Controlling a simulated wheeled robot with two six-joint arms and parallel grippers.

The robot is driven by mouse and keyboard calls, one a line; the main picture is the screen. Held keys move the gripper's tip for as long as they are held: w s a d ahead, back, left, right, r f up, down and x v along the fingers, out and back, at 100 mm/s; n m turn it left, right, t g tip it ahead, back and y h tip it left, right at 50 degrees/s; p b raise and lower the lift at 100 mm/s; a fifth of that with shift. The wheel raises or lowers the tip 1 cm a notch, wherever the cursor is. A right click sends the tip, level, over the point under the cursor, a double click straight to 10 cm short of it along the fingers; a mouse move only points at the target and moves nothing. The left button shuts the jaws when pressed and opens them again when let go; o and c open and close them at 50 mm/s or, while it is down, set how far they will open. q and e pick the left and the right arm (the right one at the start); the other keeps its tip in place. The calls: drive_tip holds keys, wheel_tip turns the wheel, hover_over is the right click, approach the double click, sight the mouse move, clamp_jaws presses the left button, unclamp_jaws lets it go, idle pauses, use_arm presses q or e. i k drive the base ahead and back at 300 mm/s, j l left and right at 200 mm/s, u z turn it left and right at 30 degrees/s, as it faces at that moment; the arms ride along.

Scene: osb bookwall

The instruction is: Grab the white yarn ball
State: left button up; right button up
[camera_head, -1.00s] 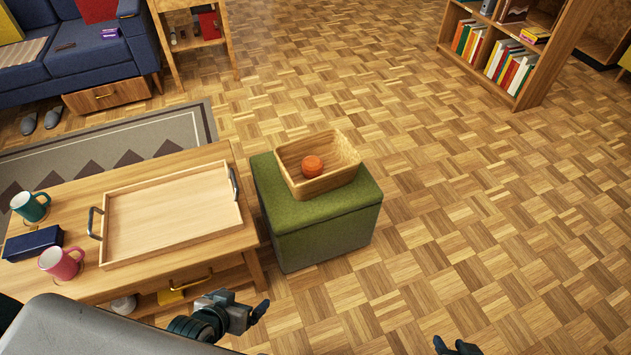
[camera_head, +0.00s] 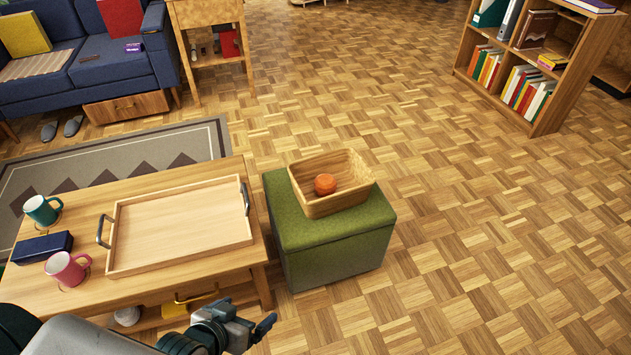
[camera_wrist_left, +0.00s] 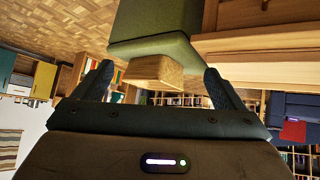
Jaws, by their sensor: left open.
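A white round object (camera_head: 127,316), perhaps the yarn ball, is partly visible on the lower shelf of the wooden coffee table (camera_head: 90,290). The table top hides much of it, and its texture is too small to make out. My left gripper (camera_head: 258,328) is in front of the table, to the right of the white object and apart from it. In the left wrist view my left gripper (camera_wrist_left: 157,78) is open, with nothing between its fingers. My right gripper is not in view.
A green ottoman (camera_head: 330,255) stands right of the table, bearing a wooden basket (camera_head: 350,198) with an orange ball (camera_head: 325,184). A tray (camera_head: 180,230), a teal mug (camera_head: 40,210) and a pink mug (camera_head: 66,268) are on the table. Floor at right is clear.

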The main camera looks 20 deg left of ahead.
sight(128, 317)
drive_tip(key=u, duration=2.3)
